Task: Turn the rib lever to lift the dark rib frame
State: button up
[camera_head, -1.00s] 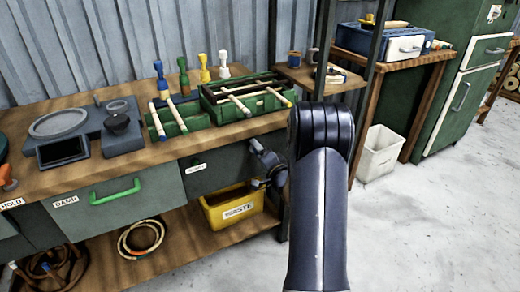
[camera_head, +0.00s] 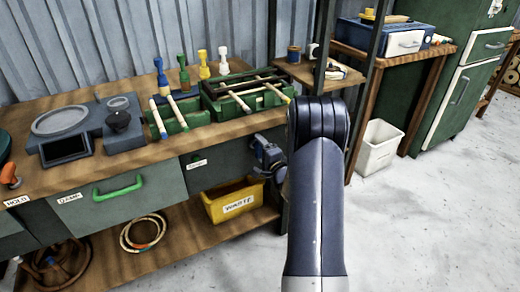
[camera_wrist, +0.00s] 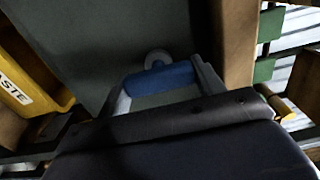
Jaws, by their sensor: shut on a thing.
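The rib lever's blue grip (camera_wrist: 165,78) lies between the two grey fingers of my gripper (camera_wrist: 162,88) in the wrist view, in front of the dark bench side and a round grey hub. My gripper is shut on it. In the head view my gripper (camera_head: 267,155) is at the bench front, at its right end, partly hidden by my arm. The dark rib frame (camera_head: 232,84) is on the green box on the bench top, with pale rods across it. Its far details are too small to tell.
A yellow waste bin (camera_head: 234,203) stands on the lower shelf just below my gripper. Green blocks with rods (camera_head: 182,118) sit left of the rib frame. A dark upright post (camera_head: 281,215) is close beside my gripper.

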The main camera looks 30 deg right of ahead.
jog(key=shift+f, duration=0.1)
jog(key=o, duration=1)
jog(key=shift+s, duration=0.1)
jog(key=s, duration=0.5)
jog(key=s+p, duration=0.1)
jog(key=s, duration=0.4)
jog(key=shift+s+d, duration=0.2)
jog(key=shift+s, duration=0.15)
jog(key=w, duration=0.5)
jog(key=w+b, duration=0.1)
jog(key=w, duration=0.4)
jog(key=shift+w+a, duration=0.2)
jog(key=shift+w, duration=0.3)
jog(key=shift+n, duration=0.3)
